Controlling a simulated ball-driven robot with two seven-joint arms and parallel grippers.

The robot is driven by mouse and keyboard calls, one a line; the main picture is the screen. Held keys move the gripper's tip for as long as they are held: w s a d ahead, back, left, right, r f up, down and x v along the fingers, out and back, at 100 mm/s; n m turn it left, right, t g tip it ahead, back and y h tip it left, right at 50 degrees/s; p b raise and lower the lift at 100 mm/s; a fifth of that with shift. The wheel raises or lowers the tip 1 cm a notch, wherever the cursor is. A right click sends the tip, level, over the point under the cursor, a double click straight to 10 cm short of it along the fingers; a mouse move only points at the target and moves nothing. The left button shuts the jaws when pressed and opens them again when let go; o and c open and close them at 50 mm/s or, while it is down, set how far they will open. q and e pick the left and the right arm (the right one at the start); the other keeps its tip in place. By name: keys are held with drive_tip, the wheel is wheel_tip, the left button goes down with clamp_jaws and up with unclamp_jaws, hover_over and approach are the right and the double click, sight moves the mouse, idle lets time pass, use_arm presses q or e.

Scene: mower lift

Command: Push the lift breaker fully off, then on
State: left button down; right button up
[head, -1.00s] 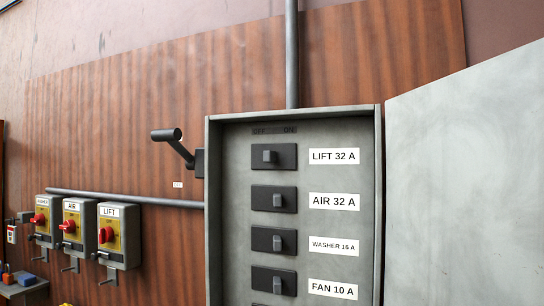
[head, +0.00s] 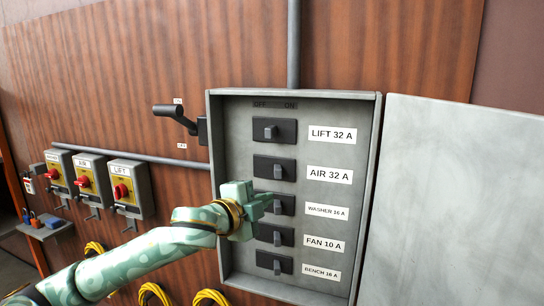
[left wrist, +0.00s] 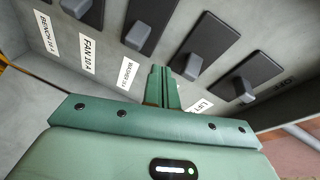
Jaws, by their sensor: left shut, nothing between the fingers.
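The lift breaker (head: 285,131) is the top dark switch in the open grey panel, beside the label LIFT 32 A (head: 332,135). Its toggle (head: 270,131) sits near the middle, slightly further left than the toggles below it. OFF is marked at left and ON at right. My left gripper (head: 266,200) is shut and empty, in front of the washer breaker (head: 288,205), below the lift breaker. In the left wrist view its fingers (left wrist: 162,88) point at the panel and hide the air label; the lift breaker (left wrist: 262,72) is to their right. My right gripper is not in view.
The air breaker (head: 287,168), fan breaker (head: 287,236) and bench breaker (head: 286,262) share the column. The panel door (head: 450,200) stands open at right. A black lever (head: 178,115) and red-knobbed switch boxes (head: 130,188) are on the wall at left.

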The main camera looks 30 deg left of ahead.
sight(272, 137)
use_arm(q)
drive_tip(key=s+d+r+m, duration=0.1)
drive_tip(key=s+r+m, duration=0.1)
drive_tip(key=r, duration=0.4)
drive_tip(key=s+d+r+m+t+h+p, duration=0.1)
drive_tip(key=s+r+m, duration=0.1)
drive_tip(key=r, duration=0.5)
drive_tip(key=shift+s+d+r+t+h, duration=0.15)
drive_tip(key=shift+s+d+t+h, duration=0.2)
drive_tip(key=shift+s, duration=0.3)
drive_tip(key=shift+w, duration=0.1)
drive_tip(key=w+p, duration=0.1)
drive_tip(key=w, duration=0.2)
drive_tip(key=w+p, duration=0.2)
drive_tip(key=w, duration=0.2)
drive_tip(key=w+d+p, duration=0.1)
drive_tip(key=w, duration=0.2)
drive_tip(key=shift+w+d+r, duration=0.1)
drive_tip(key=shift+w, duration=0.05)
drive_tip(key=a, duration=0.1)
drive_tip(key=s+a, duration=0.1)
drive_tip(key=a, duration=0.2)
drive_tip(key=shift+s+a+p, duration=0.1)
drive_tip(key=shift+s+p, duration=0.2)
drive_tip(key=shift+s, duration=0.05)
drive_tip(key=shift+w, duration=0.1)
